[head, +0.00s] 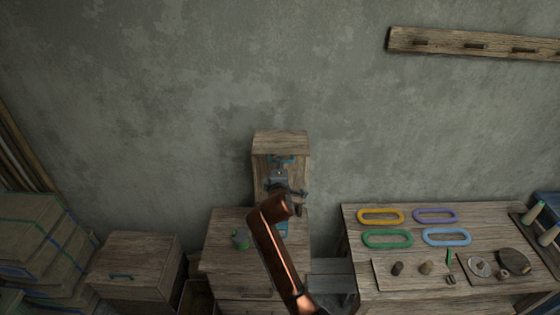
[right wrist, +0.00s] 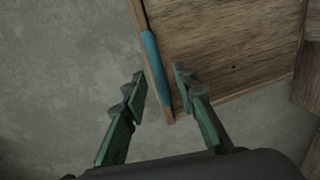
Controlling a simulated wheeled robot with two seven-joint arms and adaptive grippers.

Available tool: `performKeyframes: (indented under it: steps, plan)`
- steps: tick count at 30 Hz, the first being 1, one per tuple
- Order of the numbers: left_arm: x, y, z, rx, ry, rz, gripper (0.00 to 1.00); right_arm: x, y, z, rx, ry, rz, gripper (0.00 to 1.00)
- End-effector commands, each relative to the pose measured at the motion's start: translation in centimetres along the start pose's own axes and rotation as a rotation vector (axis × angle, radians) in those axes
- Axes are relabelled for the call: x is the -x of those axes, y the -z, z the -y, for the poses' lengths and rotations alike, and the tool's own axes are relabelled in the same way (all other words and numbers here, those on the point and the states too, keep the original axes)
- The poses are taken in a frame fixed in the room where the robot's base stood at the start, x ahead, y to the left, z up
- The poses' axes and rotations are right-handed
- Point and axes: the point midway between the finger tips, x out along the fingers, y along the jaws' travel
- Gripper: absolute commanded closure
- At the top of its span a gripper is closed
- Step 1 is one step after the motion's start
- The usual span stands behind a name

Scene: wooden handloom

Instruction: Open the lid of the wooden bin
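A tall wooden box (head: 281,142) stands against the wall at the middle of the head view, behind a low wooden cabinet (head: 228,222). I take it to be the bin; my right arm covers much of its front. My right gripper (head: 281,162) is at the box's upper front. In the right wrist view, a teal handle (right wrist: 154,62) runs along the edge of a wooden panel (right wrist: 225,50). My right gripper (right wrist: 159,88) is open, its green fingers on either side of the handle's end, with no grip visible. How far the lid is open cannot be told. My left gripper is out of view.
A lower wooden box (head: 135,250) with a teal handle stands at the left, beside stacked crates (head: 35,235). The table (head: 350,222) at right holds coloured rings and small parts. A peg rail (head: 460,43) hangs above.

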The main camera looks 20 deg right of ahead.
Motion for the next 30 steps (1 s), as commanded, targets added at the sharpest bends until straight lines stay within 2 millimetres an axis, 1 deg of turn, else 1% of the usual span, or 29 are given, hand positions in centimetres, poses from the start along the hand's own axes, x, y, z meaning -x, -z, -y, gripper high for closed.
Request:
performKeyframes:
  steps: [1,3,6,16,27,30]
  plan:
    - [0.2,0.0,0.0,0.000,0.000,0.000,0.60,-0.7,0.0,-0.1,0.002,0.002,0.002,0.74]
    - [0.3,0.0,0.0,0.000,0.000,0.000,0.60,-1.4,0.0,-0.1,0.001,0.000,0.001,0.74]
    - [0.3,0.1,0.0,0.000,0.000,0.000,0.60,-2.1,0.0,0.0,0.000,0.001,0.001,0.74]
    - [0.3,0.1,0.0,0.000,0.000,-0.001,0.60,-2.5,0.0,0.1,-0.002,0.000,0.000,0.74]
    - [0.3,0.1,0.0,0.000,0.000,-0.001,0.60,-2.5,0.0,0.1,-0.002,0.001,0.000,0.99]
    - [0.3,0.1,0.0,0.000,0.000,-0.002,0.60,-2.4,0.0,0.1,-0.002,0.001,0.000,1.00]
